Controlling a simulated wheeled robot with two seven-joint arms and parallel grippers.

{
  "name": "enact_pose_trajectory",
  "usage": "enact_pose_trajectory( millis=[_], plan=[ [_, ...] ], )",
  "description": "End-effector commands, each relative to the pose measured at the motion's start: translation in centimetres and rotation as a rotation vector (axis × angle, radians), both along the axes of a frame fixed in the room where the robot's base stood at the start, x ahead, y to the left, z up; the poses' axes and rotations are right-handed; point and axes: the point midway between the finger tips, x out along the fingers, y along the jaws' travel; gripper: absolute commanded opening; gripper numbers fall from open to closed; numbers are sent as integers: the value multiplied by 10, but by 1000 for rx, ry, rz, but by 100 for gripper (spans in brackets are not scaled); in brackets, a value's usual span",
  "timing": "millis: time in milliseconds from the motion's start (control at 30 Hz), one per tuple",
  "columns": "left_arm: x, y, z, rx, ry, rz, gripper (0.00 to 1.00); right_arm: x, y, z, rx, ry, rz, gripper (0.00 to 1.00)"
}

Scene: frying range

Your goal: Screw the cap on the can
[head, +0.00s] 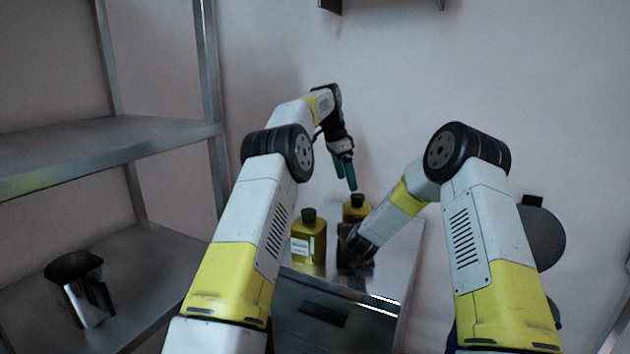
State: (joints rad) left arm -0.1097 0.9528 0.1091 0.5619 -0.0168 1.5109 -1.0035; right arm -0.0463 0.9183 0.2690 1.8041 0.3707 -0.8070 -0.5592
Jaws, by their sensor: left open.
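Two yellow cans stand on the metal counter (398,262). The nearer can (308,243) has a white label and a dark cap (308,215) on its top. The farther can (352,213) has a dark green cap (357,200) on its neck; whether that cap is tight I cannot tell. My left gripper (346,186) points down with its green fingers apart, just above the farther can's cap and empty. My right gripper (352,250) is low at the farther can, covering its lower part. Its fingers are dark and cannot be made out, so its grip is unclear.
A metal shelf rack (110,140) stands at the left, with a metal jug (80,290) on its lower shelf. A dark round pan-like object (542,238) is at the right, partly behind my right arm. The wall rises close behind the counter.

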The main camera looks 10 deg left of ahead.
Motion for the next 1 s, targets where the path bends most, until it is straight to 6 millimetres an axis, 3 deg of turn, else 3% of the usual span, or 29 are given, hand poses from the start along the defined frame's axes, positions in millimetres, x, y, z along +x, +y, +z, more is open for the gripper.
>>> enact_pose_trajectory(
  millis=[500,933,967,1000],
  plan=[
    [-35,80,0,0,0,1,86,0,0,0,0,-1,0,0],
    [-39,90,0,0,0,-1,86,0,0,0,0,-1,0,0],
    [-39,90,0,0,0,-1,86,0,0,0,0,-1,0,87],
    [-39,90,0,0,0,-1,86,0,0,0,0,-1,0,95]
  ],
)
